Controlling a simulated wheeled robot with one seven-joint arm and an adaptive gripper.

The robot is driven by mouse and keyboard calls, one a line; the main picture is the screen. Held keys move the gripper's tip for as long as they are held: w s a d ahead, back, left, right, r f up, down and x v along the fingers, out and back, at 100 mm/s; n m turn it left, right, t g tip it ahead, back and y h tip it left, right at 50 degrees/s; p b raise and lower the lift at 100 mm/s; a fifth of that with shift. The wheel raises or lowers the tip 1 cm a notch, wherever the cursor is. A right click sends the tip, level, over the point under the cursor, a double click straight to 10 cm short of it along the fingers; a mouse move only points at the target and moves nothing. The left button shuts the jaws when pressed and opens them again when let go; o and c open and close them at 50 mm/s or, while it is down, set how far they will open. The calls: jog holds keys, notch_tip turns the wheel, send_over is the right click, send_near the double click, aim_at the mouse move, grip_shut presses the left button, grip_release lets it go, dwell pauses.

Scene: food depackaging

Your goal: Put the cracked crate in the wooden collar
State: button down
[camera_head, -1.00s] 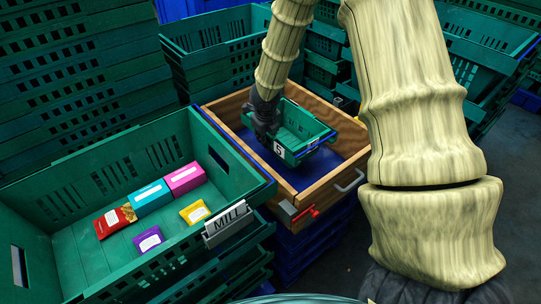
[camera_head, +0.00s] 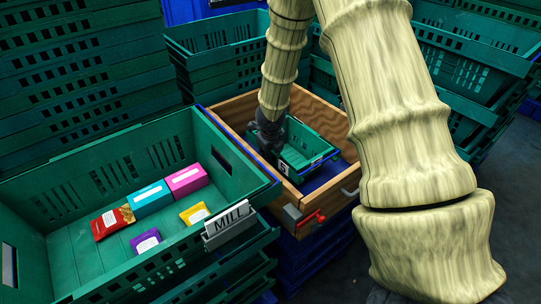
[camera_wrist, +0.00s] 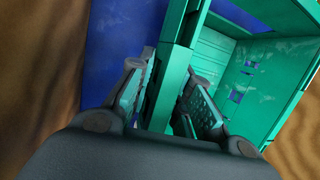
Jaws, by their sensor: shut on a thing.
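The small green crate (camera_head: 312,152) is inside the wooden collar (camera_head: 325,102), with a white tag on its near corner. My gripper (camera_head: 268,140) is at the crate's left side. In the wrist view my gripper (camera_wrist: 168,105) is shut on a wall of the crate (camera_wrist: 215,65), one finger on each side. Blue shows through small gaps in another crate wall, but I cannot tell whether these are the crack. The collar's blue floor (camera_head: 325,178) shows beside the crate. I cannot tell whether the crate touches it.
A red-handled latch (camera_head: 308,220) sits on the collar's near side. Stacked green crates (camera_head: 60,70) surround the area.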

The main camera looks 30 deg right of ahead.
jog(key=shift+f, duration=0.1)
jog(key=c, duration=1.3)
grip_release()
jog(key=p+v, duration=0.5)
jog(key=v, duration=0.7)
